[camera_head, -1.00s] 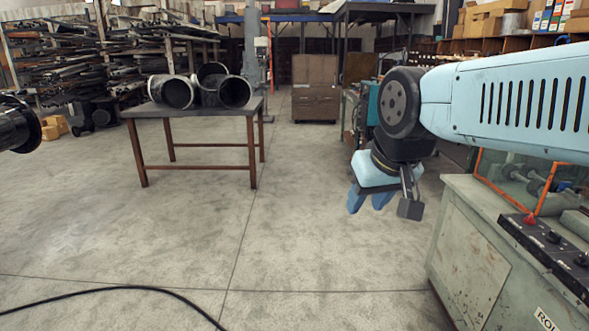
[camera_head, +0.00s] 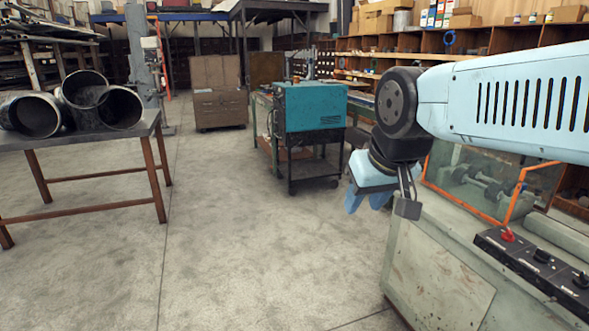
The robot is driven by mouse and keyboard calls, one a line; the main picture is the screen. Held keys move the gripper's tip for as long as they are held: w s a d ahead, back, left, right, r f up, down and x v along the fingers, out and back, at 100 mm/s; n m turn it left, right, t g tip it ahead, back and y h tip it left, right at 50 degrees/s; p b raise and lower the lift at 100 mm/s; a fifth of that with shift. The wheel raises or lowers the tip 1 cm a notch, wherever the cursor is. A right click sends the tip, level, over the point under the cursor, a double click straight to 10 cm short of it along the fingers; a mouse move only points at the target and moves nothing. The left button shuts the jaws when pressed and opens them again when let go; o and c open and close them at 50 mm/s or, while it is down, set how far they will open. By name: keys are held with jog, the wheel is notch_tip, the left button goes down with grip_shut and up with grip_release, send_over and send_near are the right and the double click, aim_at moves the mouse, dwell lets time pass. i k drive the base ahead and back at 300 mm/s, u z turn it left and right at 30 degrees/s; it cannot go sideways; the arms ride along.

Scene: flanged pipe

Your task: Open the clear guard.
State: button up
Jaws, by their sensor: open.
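The clear guard (camera_head: 458,186) is a see-through panel with orange edging on top of the grey-green machine (camera_head: 437,262) at the right. Metal rollers show through it. An orange bar (camera_head: 517,188) rises at its right side. My arm covers part of the guard's top and left, and I cannot tell how its far side is hinged.
A teal cabinet on a cart (camera_head: 310,108) stands behind the gripper. A table (camera_head: 100,138) with black pipes is at left. The floor between is clear.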

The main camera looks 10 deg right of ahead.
aim_at(522, 178)
jog(key=z, duration=0.4)
jog(key=i, duration=0.9)
jog(key=z, duration=0.9)
jog(key=i, duration=0.55)
jog(key=z, duration=0.3)
jog(key=k, duration=0.9)
jog(key=z, duration=0.15)
jog(key=i, duration=0.9)
jog(key=u, duration=0.1)
